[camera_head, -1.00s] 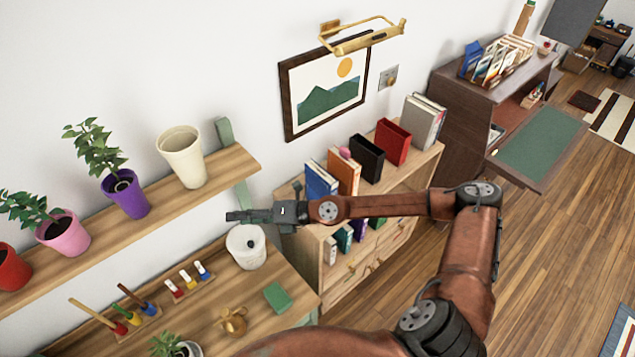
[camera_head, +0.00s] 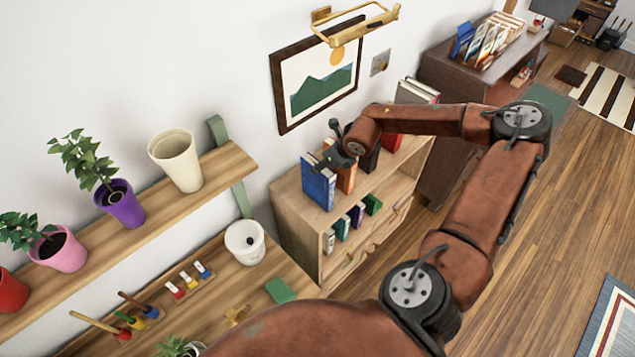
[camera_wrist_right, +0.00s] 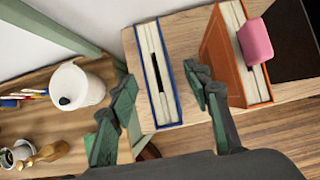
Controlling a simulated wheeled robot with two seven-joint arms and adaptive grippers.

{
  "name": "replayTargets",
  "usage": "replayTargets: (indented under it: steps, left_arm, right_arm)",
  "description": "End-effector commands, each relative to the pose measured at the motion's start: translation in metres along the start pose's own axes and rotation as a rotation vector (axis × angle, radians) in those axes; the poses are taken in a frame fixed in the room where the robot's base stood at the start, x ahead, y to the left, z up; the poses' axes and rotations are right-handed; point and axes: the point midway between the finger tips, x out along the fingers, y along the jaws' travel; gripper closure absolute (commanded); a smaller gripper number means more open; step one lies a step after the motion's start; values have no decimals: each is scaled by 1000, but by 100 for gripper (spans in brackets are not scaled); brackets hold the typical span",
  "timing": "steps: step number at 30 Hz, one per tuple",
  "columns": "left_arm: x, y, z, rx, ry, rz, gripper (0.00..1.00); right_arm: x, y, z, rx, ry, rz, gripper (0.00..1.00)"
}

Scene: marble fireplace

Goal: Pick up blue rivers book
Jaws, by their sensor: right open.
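The blue book (camera_head: 318,188) stands upright at the near left end of the bookcase top. In the right wrist view, the blue book (camera_wrist_right: 144,72) is seen from above, with its pale page edges between blue covers. My right gripper (camera_head: 330,150) is over the book's top. In the wrist view, the right gripper (camera_wrist_right: 158,85) is open, with one finger to each side of the blue book. Its right finger lies in the gap before the orange book (camera_wrist_right: 222,70). Whether the fingers touch the covers cannot be told. My left gripper is not in view.
A pink object (camera_wrist_right: 255,42) rests on the orange book. A wooden bookcase (camera_head: 292,215) holds more books below. A white pot (camera_head: 240,246) stands on the wooden surface to the left. A wall shelf (camera_head: 215,170) carries potted plants.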

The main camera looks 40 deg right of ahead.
Motion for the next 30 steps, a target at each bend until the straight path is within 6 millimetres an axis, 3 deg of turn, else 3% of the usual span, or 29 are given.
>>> replayTargets:
  steps: [6,15,30]
  left_arm:
    - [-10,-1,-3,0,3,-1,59]
    - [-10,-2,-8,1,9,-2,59]
    - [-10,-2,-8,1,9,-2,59]
  right_arm:
    - [28,2,4,-2,-1,3,55]
    - [33,3,3,-4,-2,3,56]
    - [33,3,4,-4,-2,3,90]
